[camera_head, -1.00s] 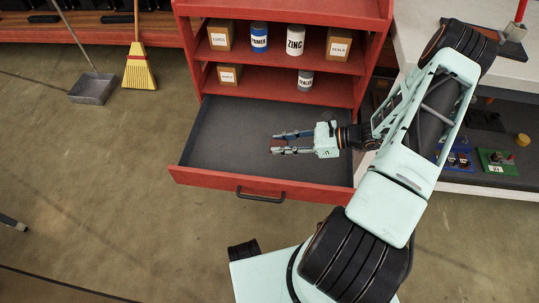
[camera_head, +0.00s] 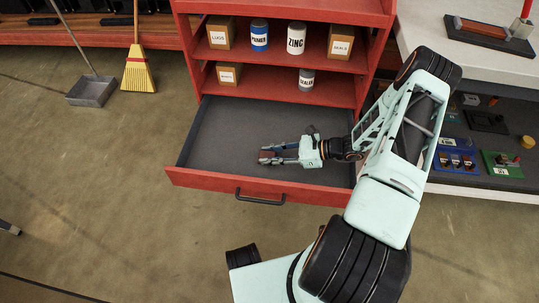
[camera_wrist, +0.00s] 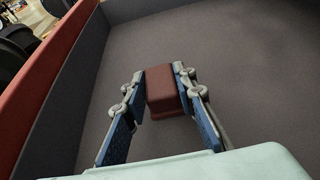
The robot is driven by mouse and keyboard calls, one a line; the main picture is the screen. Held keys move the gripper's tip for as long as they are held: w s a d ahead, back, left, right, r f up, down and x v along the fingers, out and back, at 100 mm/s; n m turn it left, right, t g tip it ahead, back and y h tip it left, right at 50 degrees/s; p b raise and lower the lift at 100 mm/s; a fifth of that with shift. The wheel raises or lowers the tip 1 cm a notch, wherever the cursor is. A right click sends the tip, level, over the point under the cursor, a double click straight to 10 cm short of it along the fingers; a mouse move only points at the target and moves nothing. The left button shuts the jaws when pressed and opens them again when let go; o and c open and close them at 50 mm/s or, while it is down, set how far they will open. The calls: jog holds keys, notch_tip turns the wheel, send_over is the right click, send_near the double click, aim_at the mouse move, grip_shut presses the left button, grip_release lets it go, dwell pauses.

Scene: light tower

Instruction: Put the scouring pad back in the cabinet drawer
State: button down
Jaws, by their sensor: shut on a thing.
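The scouring pad (camera_wrist: 162,90) is a reddish-brown block between my two fingertips in the wrist view. In the head view only a small dark red bit of it (camera_head: 268,155) shows between the fingers. My gripper (camera_head: 266,156) is shut on the pad, and its fingers also show in the wrist view (camera_wrist: 160,84). The pad is over the grey floor of the open cabinet drawer (camera_head: 215,140). I cannot tell whether it touches the drawer floor. The drawer is pulled out from the red cabinet and otherwise looks empty.
Shelves above the drawer hold boxes and cans, such as a white ZINC can (camera_head: 296,38). The drawer's front wall has a dark handle (camera_head: 260,197). A workbench (camera_head: 470,60) stands at the right. A broom (camera_head: 139,68) and dustpan (camera_head: 91,88) stand at the left.

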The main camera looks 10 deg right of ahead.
jog(key=shift+f, duration=0.2)
jog(key=c, duration=1.6)
grip_release()
jog(key=shift+r, duration=0.1)
jog(key=shift+r, duration=0.1)
jog(key=shift+d+r, duration=0.2)
jog(key=shift+d, duration=0.05)
jog(key=p+v, duration=0.2)
jog(key=v, duration=0.9)
jog(key=shift+s+d, duration=0.2)
jog(key=shift+s, duration=0.05)
